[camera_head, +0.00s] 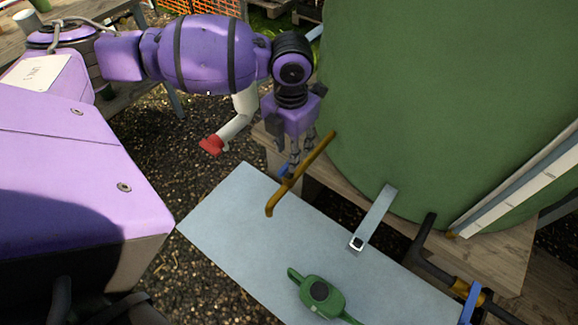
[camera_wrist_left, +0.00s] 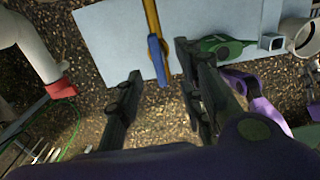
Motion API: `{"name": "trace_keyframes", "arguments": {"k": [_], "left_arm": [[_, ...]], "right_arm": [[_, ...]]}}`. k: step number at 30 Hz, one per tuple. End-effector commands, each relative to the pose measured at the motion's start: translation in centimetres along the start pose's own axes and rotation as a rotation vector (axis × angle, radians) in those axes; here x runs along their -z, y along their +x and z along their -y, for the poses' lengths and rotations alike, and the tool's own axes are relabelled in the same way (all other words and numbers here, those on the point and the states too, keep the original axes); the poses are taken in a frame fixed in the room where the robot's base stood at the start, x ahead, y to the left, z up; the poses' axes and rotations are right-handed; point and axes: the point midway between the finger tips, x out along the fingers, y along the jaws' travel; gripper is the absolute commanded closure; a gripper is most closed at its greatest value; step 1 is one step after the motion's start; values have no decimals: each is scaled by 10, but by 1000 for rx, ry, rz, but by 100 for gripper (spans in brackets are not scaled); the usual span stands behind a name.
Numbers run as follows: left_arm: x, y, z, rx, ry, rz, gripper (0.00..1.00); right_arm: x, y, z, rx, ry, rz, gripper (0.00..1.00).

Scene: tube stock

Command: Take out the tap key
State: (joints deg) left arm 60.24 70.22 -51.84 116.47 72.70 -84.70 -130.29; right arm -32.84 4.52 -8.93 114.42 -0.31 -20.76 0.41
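A long brown-yellow bar (camera_head: 300,174) slants across the far edge of a pale blue-grey board in the head view. A small blue piece (camera_wrist_left: 157,58) sits at the near end of this bar (camera_wrist_left: 152,18) in the left wrist view. I cannot tell for certain which piece is the tap key. My left gripper (camera_head: 289,160) points down beside the bar and blue piece. In the wrist view its fingers (camera_wrist_left: 160,62) are apart, with the blue piece showing between their tips and no visible grip. My right gripper does not show.
A large green tank (camera_head: 440,90) stands close behind. A dark pipe (camera_head: 423,240) is at right. A pale pipe with a red end (camera_head: 212,145) is left of the gripper.

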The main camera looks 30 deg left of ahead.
Motion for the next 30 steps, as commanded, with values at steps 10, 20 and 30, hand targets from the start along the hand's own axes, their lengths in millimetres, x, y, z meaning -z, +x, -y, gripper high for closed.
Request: {"name": "trace_keyframes", "arguments": {"k": [10,20,30], "left_arm": [[1,38,-4,1,-5,0,65],[0,67,-4,2,-3,5,65],[0,66,-4,1,-3,5,98]], "right_arm": [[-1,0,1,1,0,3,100],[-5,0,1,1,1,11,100],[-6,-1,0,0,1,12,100]]}}
